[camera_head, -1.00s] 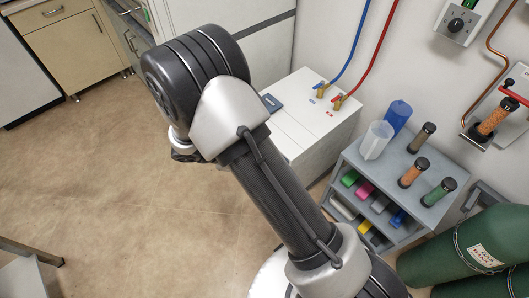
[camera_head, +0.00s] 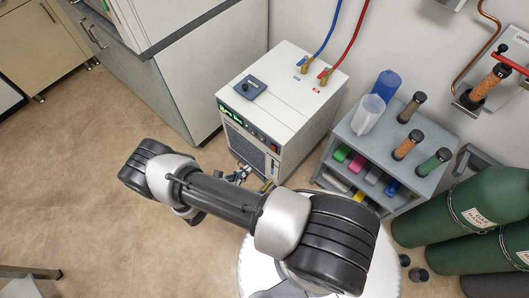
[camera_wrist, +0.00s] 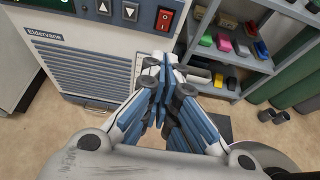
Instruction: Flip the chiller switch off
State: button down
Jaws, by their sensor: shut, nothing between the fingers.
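The chiller (camera_head: 290,95) is a white box with a blue and a red hose on top and a lit green display on its front. Its red rocker switch (camera_wrist: 165,19) shows at the top of the wrist view, right of two arrow buttons. My gripper (camera_wrist: 165,72) is shut and empty, in front of the chiller's right front edge, with its tips below the switch in the picture. The gap between the tips and the panel is hard to judge. In the head view my gripper (camera_head: 238,174) shows small beside the chiller's front, and my arm covers the floor below.
A grey shelf cart (camera_head: 345,150) with coloured boxes and cylinders stands right of the chiller. Green gas cylinders (camera_head: 480,205) stand at the far right. A grey cabinet (camera_head: 180,85) stands left of the chiller. The floor (camera_head: 80,170) at left is clear.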

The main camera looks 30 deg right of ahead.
jog(key=shift+d, duration=0.1)
jog(key=b, duration=0.3)
send_near(273, 150)
notch_tip(273, 150, down, 3)
jog(key=d, duration=0.3)
jog(key=w+d, duration=0.1)
jog(key=shift+w+d+r+b, duration=0.3)
jog(key=shift+r, duration=0.05)
